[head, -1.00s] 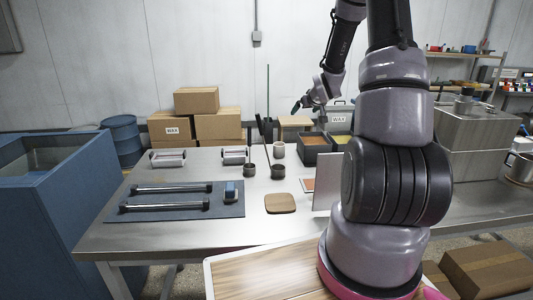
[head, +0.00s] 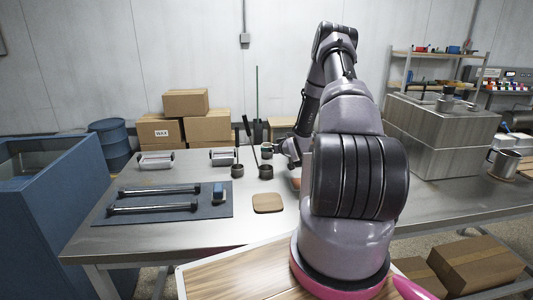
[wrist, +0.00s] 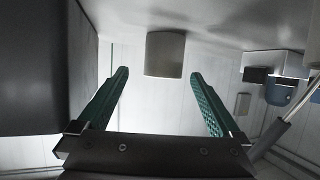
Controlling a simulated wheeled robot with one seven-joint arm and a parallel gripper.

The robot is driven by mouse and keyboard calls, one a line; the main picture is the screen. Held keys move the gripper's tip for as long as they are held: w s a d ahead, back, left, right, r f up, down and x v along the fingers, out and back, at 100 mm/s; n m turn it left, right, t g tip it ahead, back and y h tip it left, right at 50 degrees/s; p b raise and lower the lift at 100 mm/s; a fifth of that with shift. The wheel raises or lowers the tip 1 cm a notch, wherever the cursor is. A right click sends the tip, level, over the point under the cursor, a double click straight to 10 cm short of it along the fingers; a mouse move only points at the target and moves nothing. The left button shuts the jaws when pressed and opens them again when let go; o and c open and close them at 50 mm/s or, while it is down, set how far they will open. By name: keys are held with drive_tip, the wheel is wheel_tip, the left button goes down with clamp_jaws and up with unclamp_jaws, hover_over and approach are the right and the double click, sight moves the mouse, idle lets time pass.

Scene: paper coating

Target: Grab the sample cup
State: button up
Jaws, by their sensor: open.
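The sample cup, small, plain and pale grey-beige, shows in the wrist view (wrist: 165,54). It stands on the metal table, which appears upside down in that view. My gripper (wrist: 160,73) is open, with its two green fingers pointing toward the cup. The cup sits ahead of the gap between the fingertips, roughly centred, and nothing is held.
A brown square pad (head: 268,203) and a blue-grey mat (head: 160,215) with rods lie nearer. Cardboard boxes (head: 208,126) stand behind. My arm hides the black bins at right.

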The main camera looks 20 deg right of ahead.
drive_tip(key=x, duration=0.5)
drive_tip(key=shift+w+a+f, duration=0.1)
drive_tip(key=shift+w+a, duration=0.15)
drive_tip(key=shift+w, duration=0.15)
drive_tip(key=c, duration=1.4)
